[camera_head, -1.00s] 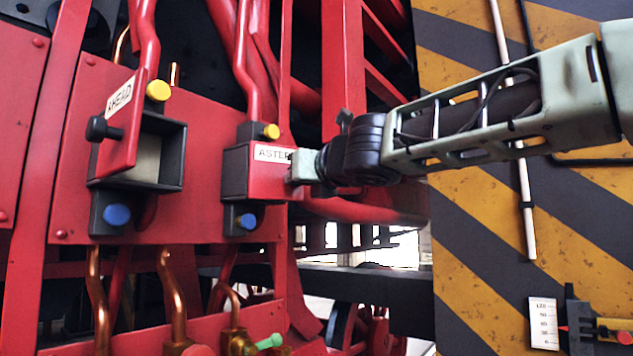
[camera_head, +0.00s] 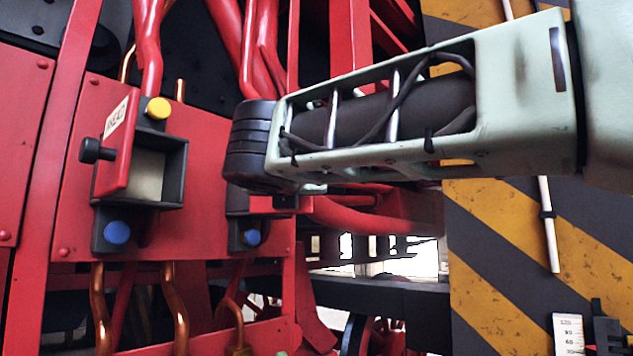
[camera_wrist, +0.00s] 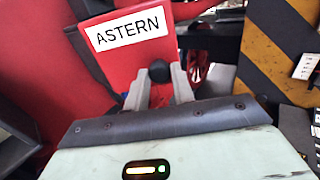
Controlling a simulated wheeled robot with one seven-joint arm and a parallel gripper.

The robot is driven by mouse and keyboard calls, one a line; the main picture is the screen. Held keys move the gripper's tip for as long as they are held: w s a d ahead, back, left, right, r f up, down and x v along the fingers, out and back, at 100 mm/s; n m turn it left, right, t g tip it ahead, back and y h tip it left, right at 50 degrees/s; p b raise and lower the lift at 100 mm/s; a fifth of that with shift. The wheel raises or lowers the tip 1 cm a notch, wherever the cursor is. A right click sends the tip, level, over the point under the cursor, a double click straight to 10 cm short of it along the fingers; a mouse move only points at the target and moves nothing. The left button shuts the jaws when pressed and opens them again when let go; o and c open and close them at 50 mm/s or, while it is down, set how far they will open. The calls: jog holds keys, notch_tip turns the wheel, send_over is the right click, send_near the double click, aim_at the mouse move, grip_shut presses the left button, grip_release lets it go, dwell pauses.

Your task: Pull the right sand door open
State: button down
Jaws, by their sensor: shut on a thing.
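The right sand door (camera_wrist: 100,65) is a red panel with a white ASTERN label in the wrist view. A black knob (camera_wrist: 159,69) stands out from it below the label. My gripper (camera_wrist: 160,82) is shut on this knob, one pale finger on each side. In the head view my arm covers the door's label and knob and my gripper. Only part of the door's dark box (camera_head: 238,202) shows there, above a blue knob (camera_head: 252,237). How far the door stands open cannot be told.
The left sand door (camera_head: 116,150), marked AHEAD, stands open beside its dark box (camera_head: 178,172). Copper pipes (camera_head: 176,305) run below, and red pipes (camera_head: 262,60) rise above. A yellow-and-black striped panel (camera_head: 480,270) stands at the right.

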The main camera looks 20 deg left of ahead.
jog(key=shift+s+a+m+t+h+p, duration=0.1)
jog(key=shift+s+a+m+h+p, duration=0.1)
jog(key=shift+s+m+h+p, duration=0.45)
jog(key=shift+s+a+m+t+h+p, duration=0.1)
jog(key=shift+s+a+m+h+p, duration=0.2)
jog(key=shift+h+p, duration=0.65)
jog(key=shift+s+a+m+t+h+p, duration=0.1)
jog(key=shift+s+m+h+p, duration=0.2)
jog(key=shift+m+h+p, duration=0.4)
jog(key=c, duration=1.2)
grip_release()
jog(key=shift+o, duration=0.2)
